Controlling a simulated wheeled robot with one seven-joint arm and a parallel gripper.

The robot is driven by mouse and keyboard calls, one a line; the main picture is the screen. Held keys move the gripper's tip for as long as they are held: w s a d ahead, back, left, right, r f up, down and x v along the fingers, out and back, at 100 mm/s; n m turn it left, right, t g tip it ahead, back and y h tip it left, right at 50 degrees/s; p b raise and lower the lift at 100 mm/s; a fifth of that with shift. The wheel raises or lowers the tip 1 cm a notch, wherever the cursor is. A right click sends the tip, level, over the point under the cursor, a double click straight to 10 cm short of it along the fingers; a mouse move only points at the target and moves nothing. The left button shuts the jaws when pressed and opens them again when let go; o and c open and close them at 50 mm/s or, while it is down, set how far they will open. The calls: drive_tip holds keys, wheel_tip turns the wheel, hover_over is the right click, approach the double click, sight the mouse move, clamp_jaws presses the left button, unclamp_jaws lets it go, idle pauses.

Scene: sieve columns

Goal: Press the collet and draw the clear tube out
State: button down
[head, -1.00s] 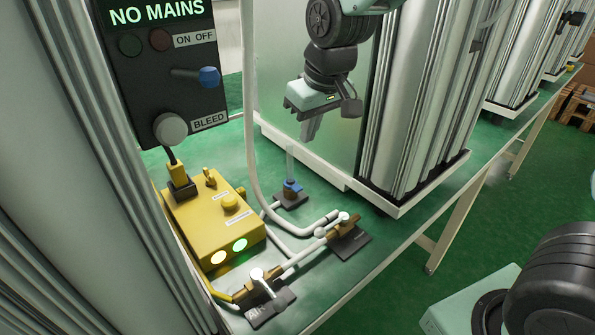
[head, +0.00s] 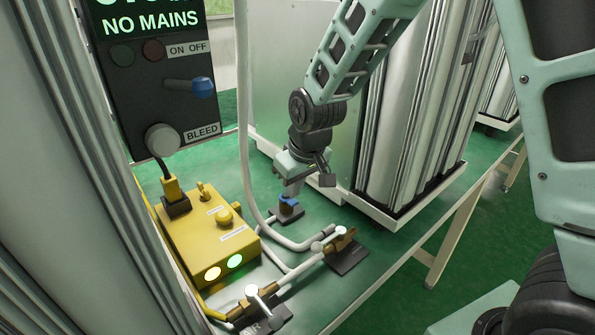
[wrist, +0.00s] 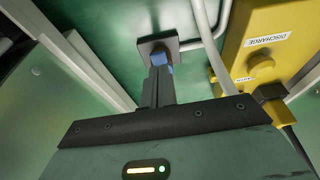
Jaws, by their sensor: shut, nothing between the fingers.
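The blue collet (head: 288,202) sits on a small dark fitting block (head: 289,215) on the green bench. In the wrist view the blue collet (wrist: 161,58) shows just beyond the fingertips, on its dark block (wrist: 147,47). My gripper (head: 290,193) is shut, pointing down over the collet. In the wrist view my gripper's fingertips (wrist: 159,72) overlap the collet; I cannot tell whether they touch it. I cannot make out the clear tube now; the fingers may hide it.
A yellow box (head: 208,238) with two lit lamps stands left of the fitting. White hoses run to brass valves (head: 342,242) in front. A tall metal column (head: 415,115) on a white plinth stands close behind right. A dark control panel (head: 158,75) hangs at left.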

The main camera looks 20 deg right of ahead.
sight(296, 204)
drive_tip(key=shift+f, duration=0.85)
drive_tip(key=shift+f, duration=0.1)
drive_tip(key=shift+s+f+b, duration=0.15)
drive_tip(key=shift+f+b, duration=0.4)
drive_tip(key=shift+f, duration=0.3)
drive_tip(key=shift+s+f, duration=0.1)
drive_tip(key=r+p, duration=0.1)
drive_tip(key=r, duration=0.1)
drive_tip(key=r+p, duration=0.1)
drive_tip(key=p, duration=0.1)
drive_tip(key=r+p, duration=0.2)
drive_tip(key=shift+w+r, duration=0.25)
drive_tip(key=shift+r, duration=0.05)
drive_tip(key=v, duration=0.9)
drive_tip(key=shift+s+r, duration=0.2)
drive_tip(key=shift+r, duration=0.1)
